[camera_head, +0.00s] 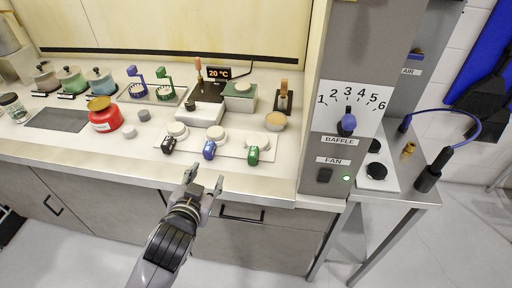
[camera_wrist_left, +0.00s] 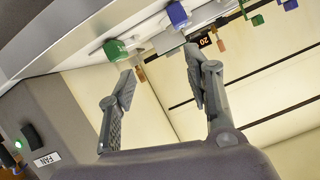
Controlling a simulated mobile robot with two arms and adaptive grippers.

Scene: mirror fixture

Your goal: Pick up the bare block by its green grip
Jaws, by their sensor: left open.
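A small green grip (camera_head: 253,155) sticks out at the front right of a white plate, below a pale round disc; it also shows in the left wrist view (camera_wrist_left: 115,49). Another green piece (camera_head: 165,88) stands upright on a grey tray at the back. I cannot tell which of these belongs to the bare block. My left gripper (camera_head: 204,178) is open and empty in front of the counter's edge, left of the front green grip. In the left wrist view its fingers (camera_wrist_left: 160,68) are spread with nothing between them. My right gripper is not in view.
A grey control panel (camera_head: 348,130) rises at the right. The counter's front strip (camera_head: 120,166) is clear.

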